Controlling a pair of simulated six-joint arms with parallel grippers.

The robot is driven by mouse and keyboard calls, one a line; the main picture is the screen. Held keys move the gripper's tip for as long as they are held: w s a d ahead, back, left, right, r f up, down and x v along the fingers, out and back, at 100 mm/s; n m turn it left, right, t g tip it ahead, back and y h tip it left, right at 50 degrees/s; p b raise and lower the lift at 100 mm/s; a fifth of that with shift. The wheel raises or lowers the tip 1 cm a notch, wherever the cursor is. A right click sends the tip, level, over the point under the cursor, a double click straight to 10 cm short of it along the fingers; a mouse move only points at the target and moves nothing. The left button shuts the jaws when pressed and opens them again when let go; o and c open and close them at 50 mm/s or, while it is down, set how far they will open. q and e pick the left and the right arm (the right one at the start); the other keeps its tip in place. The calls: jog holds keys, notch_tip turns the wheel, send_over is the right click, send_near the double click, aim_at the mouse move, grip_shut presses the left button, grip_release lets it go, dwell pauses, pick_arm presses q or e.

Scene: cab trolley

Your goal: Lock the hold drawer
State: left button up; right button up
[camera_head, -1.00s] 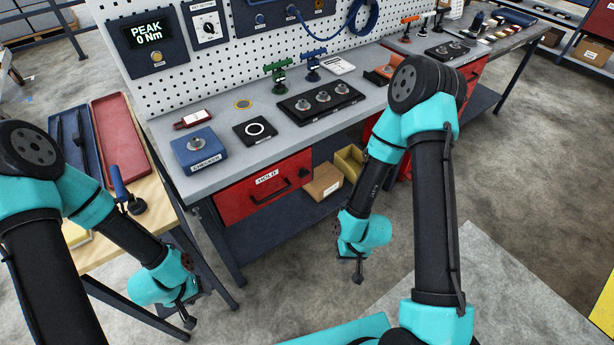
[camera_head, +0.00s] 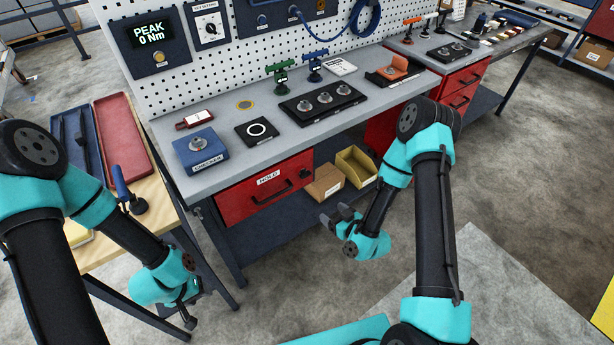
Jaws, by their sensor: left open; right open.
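The red drawer (camera_head: 262,188) labelled HOLD sits under the left part of the grey workbench and looks shut, with a black bar handle (camera_head: 270,193) on its front. A small dark round lock (camera_head: 305,173) is at the right of the drawer front; its setting is too small to tell. My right gripper (camera_head: 333,216) is open and empty, in front of and below the drawer's right side, its fingers pointing up and left. My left gripper (camera_head: 190,312) hangs low at the left, beside the wooden side table, apart from the drawer; its fingers point down.
The grey benchtop (camera_head: 225,178) holds a blue CHECKER block (camera_head: 201,151) and several tool stands. The wooden table (camera_head: 150,218) is at the left. Floor in front is clear.

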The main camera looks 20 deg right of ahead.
aim_at(307, 176)
jog(key=t, duration=0.1)
jog(key=r+t, duration=0.1)
jog(key=d+r+t, duration=0.1)
jog(key=shift+w+r, duration=0.15)
jog(key=shift+w, duration=0.2)
jog(key=x, duration=1.7)
jog(key=shift+w, duration=0.25)
jog(key=c, duration=0.9)
